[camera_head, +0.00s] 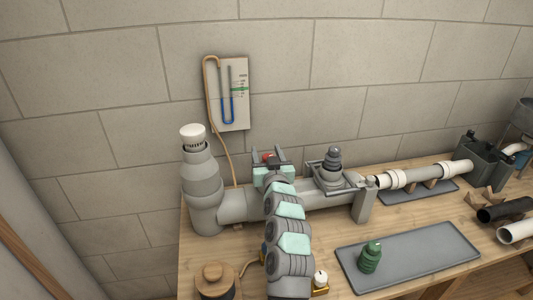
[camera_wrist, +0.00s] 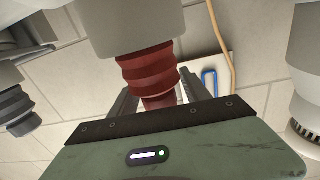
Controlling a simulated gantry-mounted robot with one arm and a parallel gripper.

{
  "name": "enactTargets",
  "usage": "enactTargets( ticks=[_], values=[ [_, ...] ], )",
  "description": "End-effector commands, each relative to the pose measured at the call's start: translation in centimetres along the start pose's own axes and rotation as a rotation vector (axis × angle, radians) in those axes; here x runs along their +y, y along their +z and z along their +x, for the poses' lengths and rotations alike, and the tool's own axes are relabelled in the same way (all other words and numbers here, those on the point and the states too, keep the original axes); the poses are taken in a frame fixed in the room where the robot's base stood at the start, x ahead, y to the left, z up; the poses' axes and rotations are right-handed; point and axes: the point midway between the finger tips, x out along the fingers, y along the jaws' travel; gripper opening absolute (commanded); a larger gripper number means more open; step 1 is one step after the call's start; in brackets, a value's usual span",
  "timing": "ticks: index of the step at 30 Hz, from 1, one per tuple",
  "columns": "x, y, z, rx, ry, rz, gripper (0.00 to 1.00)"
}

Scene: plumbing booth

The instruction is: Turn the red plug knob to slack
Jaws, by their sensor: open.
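The red plug knob (camera_head: 268,157) shows as a small red spot between the fingers of my gripper (camera_head: 268,153) in the head view, mostly hidden by my gripper and arm. In the wrist view, the ribbed dark-red plug (camera_wrist: 148,74) hangs below a grey pipe part (camera_wrist: 130,25) at the top of the picture. My gripper (camera_wrist: 158,82) is open there, with one dark finger on each side of the red plug. I cannot tell whether either finger touches it.
A grey pipe (camera_head: 325,194) runs along the wooden bench (camera_head: 208,257), with a white-capped upright fitting (camera_head: 203,180) at left. A grey ribbed plug (camera_head: 332,165) stands to the right. A tray (camera_head: 425,252) holds a green plug (camera_head: 370,257). A gauge board (camera_head: 234,95) hangs behind.

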Motion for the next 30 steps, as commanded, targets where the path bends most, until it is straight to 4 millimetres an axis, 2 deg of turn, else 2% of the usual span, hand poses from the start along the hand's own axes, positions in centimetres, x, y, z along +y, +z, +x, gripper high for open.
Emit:
enactTargets(
  ticks=[8, 21, 30],
  values=[
    [0.1, -0.1, -1.4, -0.001, 0.001, -0.001, 0.55],
    [0.0, 0.0, -8.3, -0.001, 0.002, -0.001, 0.55],
    [0.0, 0.1, -10.7, -0.002, 0.001, 0.001, 0.55]
  ],
)
